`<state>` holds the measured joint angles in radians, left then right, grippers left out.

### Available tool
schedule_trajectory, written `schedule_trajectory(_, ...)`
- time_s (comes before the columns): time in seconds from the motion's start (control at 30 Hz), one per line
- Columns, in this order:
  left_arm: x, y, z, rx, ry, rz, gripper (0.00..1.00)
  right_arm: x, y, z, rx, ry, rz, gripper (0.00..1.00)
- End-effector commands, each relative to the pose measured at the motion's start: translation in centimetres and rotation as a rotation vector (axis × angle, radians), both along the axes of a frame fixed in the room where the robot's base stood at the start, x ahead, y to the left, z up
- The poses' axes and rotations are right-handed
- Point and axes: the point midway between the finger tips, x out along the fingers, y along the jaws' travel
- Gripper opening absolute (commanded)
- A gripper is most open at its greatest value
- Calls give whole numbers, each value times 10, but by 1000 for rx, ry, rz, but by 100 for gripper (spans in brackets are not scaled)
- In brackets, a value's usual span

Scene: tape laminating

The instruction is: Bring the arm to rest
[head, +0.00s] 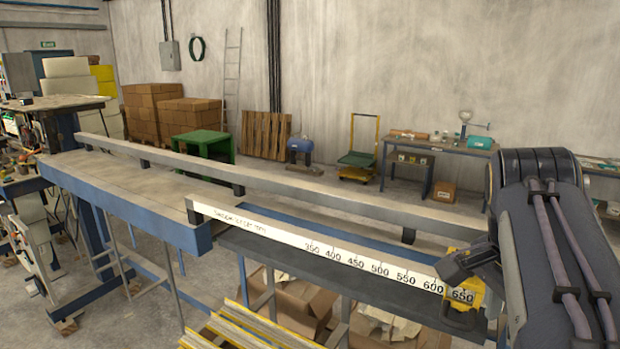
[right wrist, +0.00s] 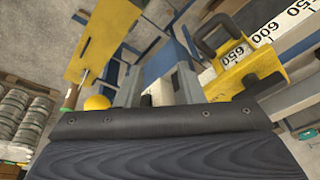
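A long white scale rail (head: 330,238) with black numbers runs along the bench, its 650 mark nearest my right arm. A yellow stop block (head: 466,290) sits on the rail at 650; it also shows in the right wrist view (right wrist: 240,68). My right gripper (head: 457,294) is beside this block, with dark fingers spread wide on either side of it. It looks open, and the fingers also show in the right wrist view (right wrist: 240,62). Whether either finger touches the block is unclear. My left gripper is out of view.
A grey rail (head: 280,186) on posts runs behind the scale rail. A bench with a blue edge (head: 130,210) extends left. Cardboard boxes (head: 285,300) and yellow bars (head: 245,328) lie below. Open floor (head: 320,184) lies behind the bench.

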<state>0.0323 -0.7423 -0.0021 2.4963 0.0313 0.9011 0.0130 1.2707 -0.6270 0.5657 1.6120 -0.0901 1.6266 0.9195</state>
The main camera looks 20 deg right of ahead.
Motion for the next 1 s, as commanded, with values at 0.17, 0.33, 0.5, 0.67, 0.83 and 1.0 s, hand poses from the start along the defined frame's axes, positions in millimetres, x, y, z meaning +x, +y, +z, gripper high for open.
schedule_trajectory(0.17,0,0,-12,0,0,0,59,5,33,-66,40,-102,457,35)
schedule_trajectory(0.33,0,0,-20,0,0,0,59,9,75,-129,58,-216,889,35)
schedule_trajectory(0.5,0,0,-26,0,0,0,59,8,123,-184,62,-329,1262,35)
schedule_trajectory(0.67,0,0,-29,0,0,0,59,2,154,-215,58,-400,1471,35)
schedule_trajectory(0.83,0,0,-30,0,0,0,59,-1,164,-224,53,-424,1542,35)
schedule_trajectory(1.0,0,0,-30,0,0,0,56,-1,164,-224,53,-423,1541,35)
